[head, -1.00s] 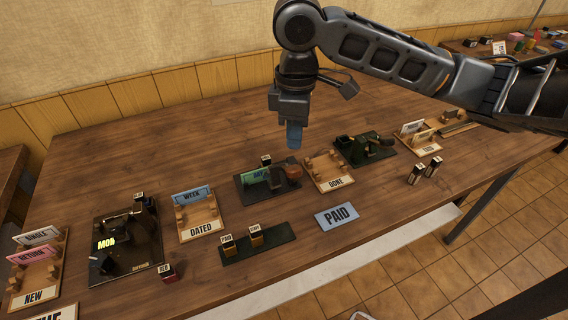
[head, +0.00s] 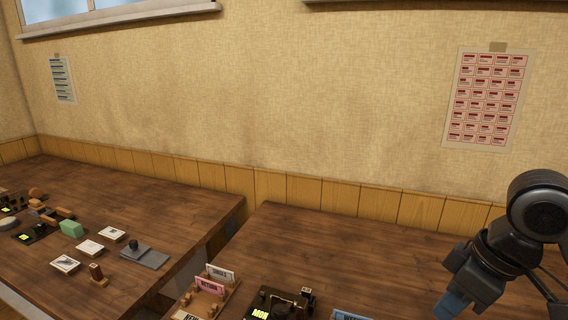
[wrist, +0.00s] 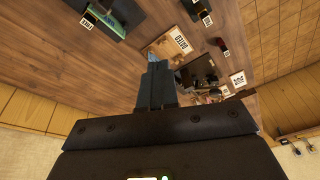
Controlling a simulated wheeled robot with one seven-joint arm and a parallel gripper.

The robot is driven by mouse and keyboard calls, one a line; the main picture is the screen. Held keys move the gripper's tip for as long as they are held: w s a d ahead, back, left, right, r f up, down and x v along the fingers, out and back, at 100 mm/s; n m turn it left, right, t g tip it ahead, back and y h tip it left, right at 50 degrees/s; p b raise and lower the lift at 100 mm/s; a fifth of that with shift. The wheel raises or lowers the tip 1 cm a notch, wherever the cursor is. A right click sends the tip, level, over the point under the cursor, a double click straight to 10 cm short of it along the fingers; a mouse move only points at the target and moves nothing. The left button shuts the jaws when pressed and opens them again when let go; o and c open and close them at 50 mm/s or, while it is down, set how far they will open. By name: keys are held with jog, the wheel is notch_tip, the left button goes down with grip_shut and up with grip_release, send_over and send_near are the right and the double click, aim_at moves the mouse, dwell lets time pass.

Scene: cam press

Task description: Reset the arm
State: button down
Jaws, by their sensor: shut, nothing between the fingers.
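My gripper (head: 452,305) is at the lower right of the head view, above the right-hand table, with its blue fingertips together and nothing between them. In the wrist view my gripper (wrist: 153,62) points over the table, its fingers closed and empty. The fingertips appear apart from everything on the table. Part of my arm is cut off by the right edge of the head view.
The right-hand table (head: 370,240) carries a NEW rack (head: 208,292) with a pink RETURN card, and a dark device (head: 280,304). The left table (head: 150,195) holds stamps, pads and a green block (head: 72,229). A gap separates the tables. Posters (head: 488,98) hang on the wall.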

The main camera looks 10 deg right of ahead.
jog(key=w+a+r+m+t+y, duration=0.2)
jog(key=w+a+r+t, duration=0.15)
jog(key=a, duration=0.45)
jog(key=w+a+r+m+t+y, duration=0.2)
jog(key=a+r+t, duration=0.1)
jog(key=a+t, duration=0.3)
jog(key=w+a+r+m+t+y, duration=0.2)
jog(key=w+a+r+t, duration=0.1)
jog(key=a, duration=0.6)
jog(key=s+d+f+m+h, duration=0.2)
jog(key=s+f+m+h, duration=0.15)
jog(key=s+f, duration=0.45)
jog(key=s+d+f+m+h, duration=0.15)
jog(key=s+f+h, duration=0.3)
jog(key=s, duration=0.55)
jog(key=s+d+n, duration=0.2)
jog(key=s+d, duration=0.1)
jog(key=s, duration=0.6)
jog(key=s+d+f+n, duration=0.1)
jog(key=s+d+n, duration=0.2)
jog(key=s, duration=0.7)
jog(key=shift+s+d, duration=0.15)
jog(key=shift+d, duration=0.6)
